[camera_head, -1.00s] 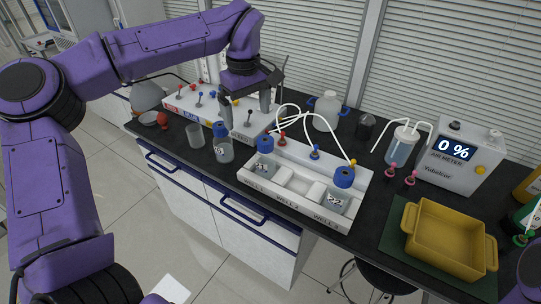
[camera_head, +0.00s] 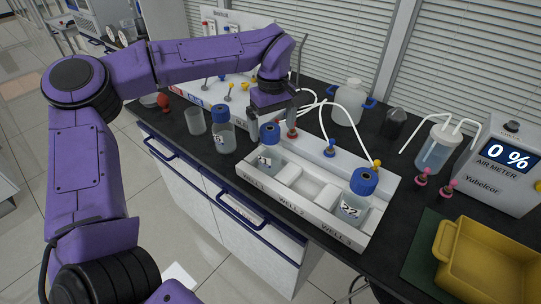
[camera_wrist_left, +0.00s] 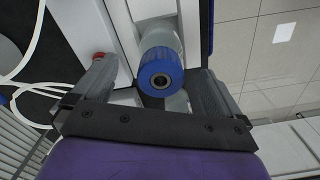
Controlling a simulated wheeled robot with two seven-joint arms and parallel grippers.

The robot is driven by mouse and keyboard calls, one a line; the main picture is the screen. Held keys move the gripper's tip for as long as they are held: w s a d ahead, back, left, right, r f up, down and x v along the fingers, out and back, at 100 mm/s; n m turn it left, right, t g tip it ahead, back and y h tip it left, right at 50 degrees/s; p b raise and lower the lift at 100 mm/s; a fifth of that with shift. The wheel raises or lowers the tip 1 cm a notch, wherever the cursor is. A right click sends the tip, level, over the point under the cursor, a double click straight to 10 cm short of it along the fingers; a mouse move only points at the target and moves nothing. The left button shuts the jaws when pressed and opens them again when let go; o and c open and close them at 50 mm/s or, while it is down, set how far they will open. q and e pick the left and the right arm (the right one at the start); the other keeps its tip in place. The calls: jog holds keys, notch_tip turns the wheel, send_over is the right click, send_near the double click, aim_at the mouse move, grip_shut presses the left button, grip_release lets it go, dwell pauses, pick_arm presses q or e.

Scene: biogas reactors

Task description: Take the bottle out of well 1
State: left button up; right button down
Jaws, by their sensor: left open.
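The white rack (camera_head: 250,179) has compartments marked WELL 1, WELL 2 and WELL 3. A clear bottle (camera_head: 268,158) with a blue cap (camera_head: 269,133) stands upright in well 1, at the left end. My left gripper (camera_head: 272,125) is open just behind and above that cap in the head view. In the left wrist view the blue cap (camera_wrist_left: 161,76) lies between the spread fingers of my left gripper (camera_wrist_left: 150,78), with gaps on both sides. Another blue-capped bottle (camera_head: 354,205), labelled 22, stands in well 3. My right gripper is not in view.
A blue-capped bottle (camera_head: 223,132) and an empty beaker (camera_head: 195,121) stand left of the rack. White tubes and colored plugs (camera_head: 329,148) lie behind it.

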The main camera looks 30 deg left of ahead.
aim_at(270, 139)
pick_arm(q)
jog(key=f, duration=0.3)
jog(key=a+f+p, duration=0.1)
jog(key=f, duration=0.1)
jog(key=shift+w+f, duration=0.15)
jog(key=shift+f, duration=0.1)
jog(key=shift+r, duration=0.1)
grip_shut()
